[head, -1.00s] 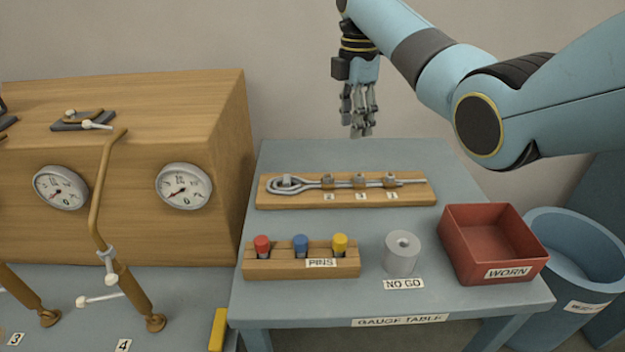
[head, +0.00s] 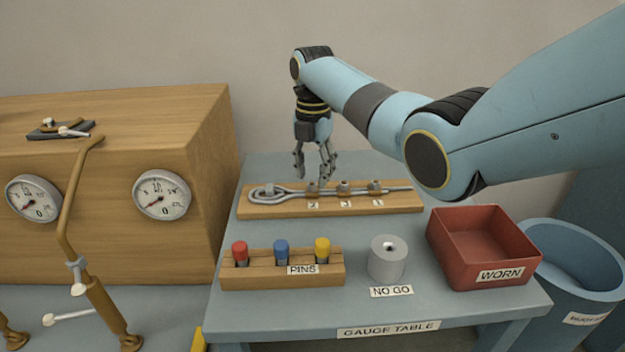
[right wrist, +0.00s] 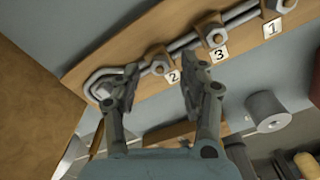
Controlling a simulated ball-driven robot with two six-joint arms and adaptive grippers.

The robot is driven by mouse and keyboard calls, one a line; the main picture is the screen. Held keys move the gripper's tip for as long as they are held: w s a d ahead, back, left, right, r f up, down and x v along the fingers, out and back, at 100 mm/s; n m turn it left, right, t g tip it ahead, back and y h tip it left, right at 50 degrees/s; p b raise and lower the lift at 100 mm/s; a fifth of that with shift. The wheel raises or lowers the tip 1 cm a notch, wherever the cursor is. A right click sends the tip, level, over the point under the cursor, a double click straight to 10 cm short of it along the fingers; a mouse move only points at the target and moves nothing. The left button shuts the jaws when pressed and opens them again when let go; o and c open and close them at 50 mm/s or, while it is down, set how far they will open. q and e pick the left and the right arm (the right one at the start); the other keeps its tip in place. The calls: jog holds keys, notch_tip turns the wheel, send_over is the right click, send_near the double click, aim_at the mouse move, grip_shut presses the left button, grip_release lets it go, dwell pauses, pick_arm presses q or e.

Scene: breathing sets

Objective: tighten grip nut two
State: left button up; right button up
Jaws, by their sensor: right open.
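A wooden board (head: 408,206) on the gauge table bears a grey wire rope with an eye at its left end. Three grips with nuts sit along it, with number cards below. In the right wrist view the cards read 2, 3 and 1 from left to right. Grip nut two (right wrist: 160,65) is the one nearest the eye; it also shows in the head view (head: 312,187). My right gripper (head: 312,178) is open and points down just over grip two. In the right wrist view its fingertips (right wrist: 160,74) lie either side of that nut. Contact cannot be told. My left gripper is not seen.
In front of the board stand a pin rack (head: 255,280) with red, blue and yellow pins, a grey NO GO ring (head: 387,265) and a red WORN tray (head: 450,262). A blue bin (head: 570,290) is at right. A wooden cabinet with gauges (head: 110,240) stands at left.

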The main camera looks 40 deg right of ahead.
jog(key=shift+f, duration=1.1)
grip_shut()
